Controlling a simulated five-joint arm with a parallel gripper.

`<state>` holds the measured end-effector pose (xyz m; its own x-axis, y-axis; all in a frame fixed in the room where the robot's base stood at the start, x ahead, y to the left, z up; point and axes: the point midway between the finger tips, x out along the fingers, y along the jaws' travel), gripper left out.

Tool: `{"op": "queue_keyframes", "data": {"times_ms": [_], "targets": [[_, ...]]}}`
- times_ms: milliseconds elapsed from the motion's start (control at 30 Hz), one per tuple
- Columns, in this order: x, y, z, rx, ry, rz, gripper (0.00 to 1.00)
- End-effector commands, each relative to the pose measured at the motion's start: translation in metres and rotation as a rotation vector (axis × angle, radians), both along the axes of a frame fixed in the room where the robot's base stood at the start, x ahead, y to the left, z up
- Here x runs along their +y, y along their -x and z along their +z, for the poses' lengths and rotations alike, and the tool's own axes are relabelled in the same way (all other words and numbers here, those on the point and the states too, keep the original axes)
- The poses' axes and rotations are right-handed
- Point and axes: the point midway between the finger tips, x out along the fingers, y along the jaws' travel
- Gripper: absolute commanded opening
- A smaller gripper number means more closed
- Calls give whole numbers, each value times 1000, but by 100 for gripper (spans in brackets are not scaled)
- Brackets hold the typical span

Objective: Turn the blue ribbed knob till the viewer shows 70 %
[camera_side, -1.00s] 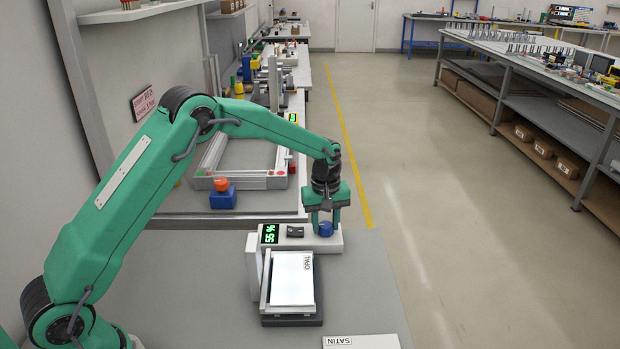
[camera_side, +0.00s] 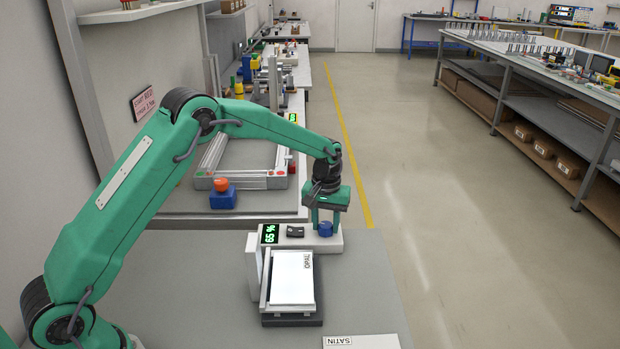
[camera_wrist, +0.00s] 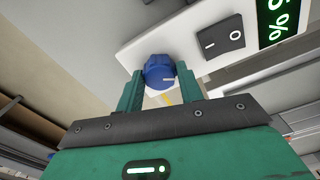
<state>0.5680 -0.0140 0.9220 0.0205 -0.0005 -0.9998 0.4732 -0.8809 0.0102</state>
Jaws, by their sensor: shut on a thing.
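The blue ribbed knob (camera_side: 325,229) sits on the right end of the viewer's white control strip (camera_side: 300,240). In the wrist view the knob (camera_wrist: 159,73) stands between the two green fingers, with a pale pointer line on its face. My gripper (camera_side: 326,222) points down over the knob and is shut on it. The display (camera_side: 270,234) on the left of the strip reads 65 % in green. In the wrist view the display (camera_wrist: 280,22) is cut off at the edge. A plate marked OPAL (camera_side: 292,278) lies on the viewer.
A black rocker switch (camera_side: 295,231) sits between the display and the knob. A white plate marked SATIN (camera_side: 362,342) lies at the front edge. The grey table left of the viewer is clear.

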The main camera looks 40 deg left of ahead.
Motion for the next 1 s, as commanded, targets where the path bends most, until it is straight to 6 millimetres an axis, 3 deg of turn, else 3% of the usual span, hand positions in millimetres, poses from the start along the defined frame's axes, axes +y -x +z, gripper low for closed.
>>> {"op": "queue_keyframes", "data": {"times_ms": [433, 1000], "targets": [[3, 1, 0, 18, -4, -310, 14], [4, 2, -1, 22, -4, -369, 14]]}}
